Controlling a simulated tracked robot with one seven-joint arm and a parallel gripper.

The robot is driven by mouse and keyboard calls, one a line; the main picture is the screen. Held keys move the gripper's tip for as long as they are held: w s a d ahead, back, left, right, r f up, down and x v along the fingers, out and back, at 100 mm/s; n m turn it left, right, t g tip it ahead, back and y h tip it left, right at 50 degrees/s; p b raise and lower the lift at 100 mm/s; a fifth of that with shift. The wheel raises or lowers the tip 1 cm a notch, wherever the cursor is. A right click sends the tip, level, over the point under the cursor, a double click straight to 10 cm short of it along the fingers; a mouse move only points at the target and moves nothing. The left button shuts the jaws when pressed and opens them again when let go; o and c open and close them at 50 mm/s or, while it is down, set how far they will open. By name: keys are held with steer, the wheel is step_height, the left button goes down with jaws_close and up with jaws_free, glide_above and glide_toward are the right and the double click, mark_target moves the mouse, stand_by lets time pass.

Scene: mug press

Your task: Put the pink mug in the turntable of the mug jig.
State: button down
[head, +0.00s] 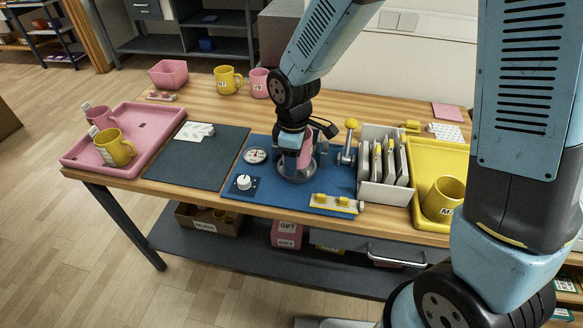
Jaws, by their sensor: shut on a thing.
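My gripper (294,160) points down over the mug jig (268,198), a blue base on the table. It is shut on a pink mug (307,152), mostly hidden behind the gripper; a strip of pink shows at its right side. The mug is at the round grey turntable (296,178); I cannot tell whether its bottom touches the turntable. A gauge (255,156), a white knob (243,183) and a lever with a yellow ball (351,124) stand around the turntable.
Left, a pink tray (150,142) holds a yellow mug (115,148) and a pink one (100,117). A dark mat (185,168) lies beside it. Right stand a white rack (388,192) and a yellow tray (432,160) with a yellow mug (441,198). More mugs (227,80) stand behind.

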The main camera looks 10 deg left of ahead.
steer(key=shift+w+f, duration=0.2)
steer(key=shift+f, duration=1.55)
steer(key=c, duration=0.5)
jaws_free()
steer(key=shift+f, duration=0.1)
step_height(320, 180, up, 12)
steer(key=shift+w+r, duration=0.1)
steer(key=shift+d, duration=0.1)
